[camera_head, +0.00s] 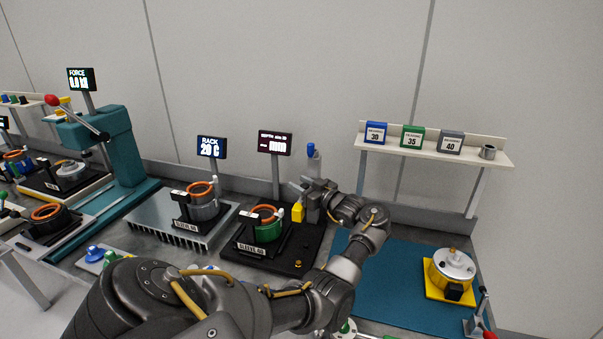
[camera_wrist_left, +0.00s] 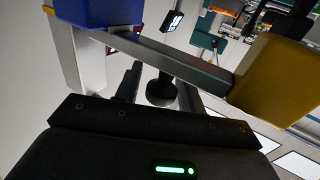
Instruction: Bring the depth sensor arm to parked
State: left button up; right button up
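The depth sensor arm stands at the right rear of the black fixture base (camera_head: 285,262), with a blue top (camera_head: 311,150) on a grey post and a yellow block (camera_head: 297,212) low in front. My left gripper (camera_head: 318,188) is at this post, partly covering it. In the left wrist view, a grey bar (camera_wrist_left: 175,60) runs between the blue block (camera_wrist_left: 100,12) and the yellow block (camera_wrist_left: 275,78), across the fingertips. The fingers (camera_wrist_left: 160,92) are apart, with a dark round part visible between them; contact is unclear. My right gripper is not seen.
A green sleeve with an orange ring (camera_head: 268,222) sits on the black base, below a dark display (camera_head: 275,143). The finned rack (camera_head: 165,213) is to the left. A blue mat (camera_head: 385,285) with a motor part (camera_head: 452,265) lies right, below a shelf (camera_head: 440,152).

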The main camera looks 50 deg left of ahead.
pick_arm(q)
jog(key=shift+o, duration=0.6)
jog(key=shift+d+f, duration=0.1)
jog(key=shift+d, duration=0.15)
jog(key=w+d+b, duration=0.1)
jog(key=d+b, duration=0.2)
jog(key=d, duration=0.7)
jog(key=shift+d, duration=0.15)
jog(key=shift+w, duration=0.1)
